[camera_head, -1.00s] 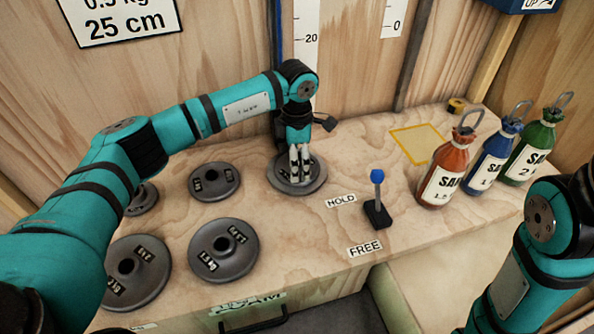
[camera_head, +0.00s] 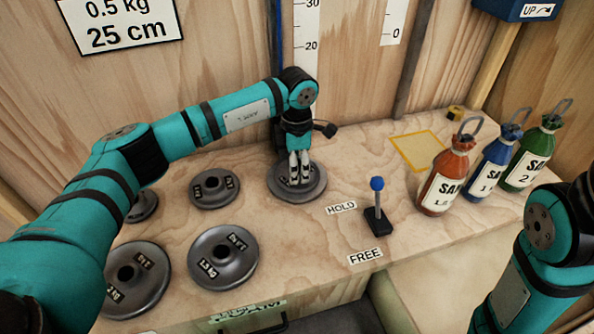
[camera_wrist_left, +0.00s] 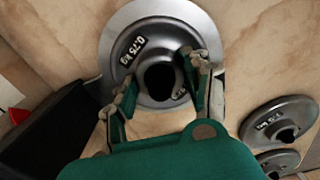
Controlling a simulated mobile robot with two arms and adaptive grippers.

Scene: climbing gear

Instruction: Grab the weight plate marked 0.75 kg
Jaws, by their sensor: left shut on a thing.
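The weight plate marked 0.75 kg (camera_head: 312,190) is a round grey disc at the back of the wooden bench, below the vertical scale. Its label and dark centre hole show in the left wrist view, where the plate (camera_wrist_left: 130,25) lies under the fingers. My left gripper (camera_head: 299,182) points down over the plate's middle, and its fingers are shut on the raised hub around the hole. In the left wrist view the two fingers (camera_wrist_left: 160,85) stand on either side of the hub. My right arm shows at the lower right; its gripper is out of view.
Other grey plates lie to the left: a small one (camera_head: 213,188), a larger one (camera_head: 224,258) and one at the front left (camera_head: 138,281). A blue-knobbed lever (camera_head: 377,205) stands between HOLD and FREE labels. Red (camera_head: 442,180), blue (camera_head: 494,166) and green (camera_head: 530,160) bags stand right.

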